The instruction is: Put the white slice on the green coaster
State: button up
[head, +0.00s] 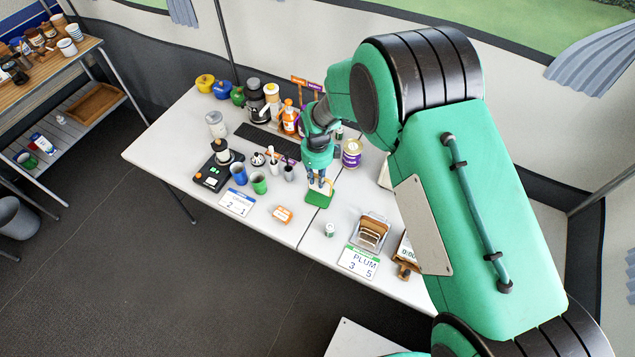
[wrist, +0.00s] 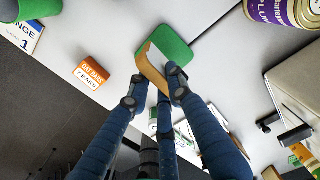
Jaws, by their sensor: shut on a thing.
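The green coaster (head: 318,201) lies flat on the white table below my gripper (head: 321,184). It also shows at the top middle of the wrist view (wrist: 177,38). My gripper's blue fingers (wrist: 158,86) are shut on the white slice (wrist: 152,70), which has a pale face and a tan crust edge. The slice overlaps the coaster's near side in the wrist view. I cannot tell whether it touches the coaster. In the head view the slice is mostly hidden by the fingers.
An orange oat bars box (head: 283,214) lies left of the coaster. Blue (head: 238,174) and green (head: 259,183) cups stand further left. A purple-labelled can (head: 352,153) stands behind right. A rack of brown slices (head: 370,233) and a small can (head: 329,230) stand in front.

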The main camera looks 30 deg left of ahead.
jog(key=shift+f, duration=1.25)
jog(key=shift+f, duration=0.15)
jog(key=o, duration=0.9)
jog(key=shift+c, duration=0.2)
notch_tip(320, 180, up, 12)
jog(key=shift+r+p, duration=0.15)
jog(key=shift+p, duration=0.3)
jog(key=shift+r, duration=0.1)
